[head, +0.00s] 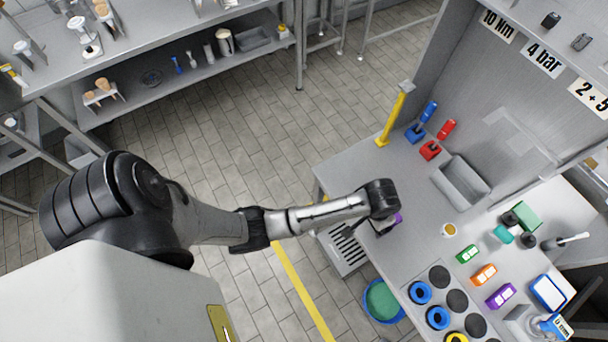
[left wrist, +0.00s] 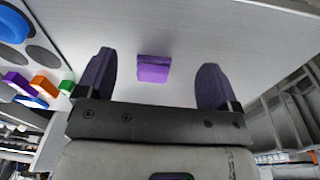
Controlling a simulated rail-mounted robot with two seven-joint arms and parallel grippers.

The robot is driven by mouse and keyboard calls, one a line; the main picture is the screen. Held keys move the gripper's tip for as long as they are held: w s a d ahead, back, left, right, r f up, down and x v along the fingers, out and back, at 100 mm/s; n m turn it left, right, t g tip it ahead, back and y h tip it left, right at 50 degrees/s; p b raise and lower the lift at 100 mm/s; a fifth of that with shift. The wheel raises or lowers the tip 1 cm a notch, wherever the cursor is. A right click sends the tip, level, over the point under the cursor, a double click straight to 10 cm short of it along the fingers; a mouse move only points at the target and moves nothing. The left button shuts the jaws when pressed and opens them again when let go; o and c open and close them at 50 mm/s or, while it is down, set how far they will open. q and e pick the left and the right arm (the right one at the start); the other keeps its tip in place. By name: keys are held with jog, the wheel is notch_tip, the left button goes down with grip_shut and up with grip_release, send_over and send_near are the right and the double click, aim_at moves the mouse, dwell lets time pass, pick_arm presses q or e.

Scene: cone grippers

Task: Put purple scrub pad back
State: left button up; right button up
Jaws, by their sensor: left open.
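A purple scrub pad (left wrist: 153,68) lies on the grey worktop in the left wrist view. My left gripper (left wrist: 157,62) is open, with one dark finger on each side of the pad and a visible gap on both sides. No finger touches the pad in that view. In the head view my left gripper (head: 385,227) is over the front part of the worktop (head: 345,172), mostly hidden under my wrist. A bit of purple shows beside it; I cannot tell whether it is pad or finger. My right gripper is not in view.
Green (head: 467,253), orange (head: 485,274) and purple (head: 501,296) blocks stand in a row to the right. Blue rings (head: 438,317) sit on dark round spots nearby.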

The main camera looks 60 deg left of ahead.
pick_arm(q)
jog(key=s+a+r+t, duration=0.1)
jog(key=s+a+r, duration=0.1)
jog(key=s, duration=1)
jog(key=s+a+r+m+t, duration=0.1)
jog(key=s+a+r, duration=0.2)
jog(key=s, duration=0.9)
jog(key=shift+r+m+t, duration=0.3)
jog(key=shift+r, duration=0.1)
notch_tip(320, 180, up, 12)
jog(key=p, duration=1.2)
jog(key=shift+r+p, duration=0.25)
jog(key=shift+p, duration=0.05)
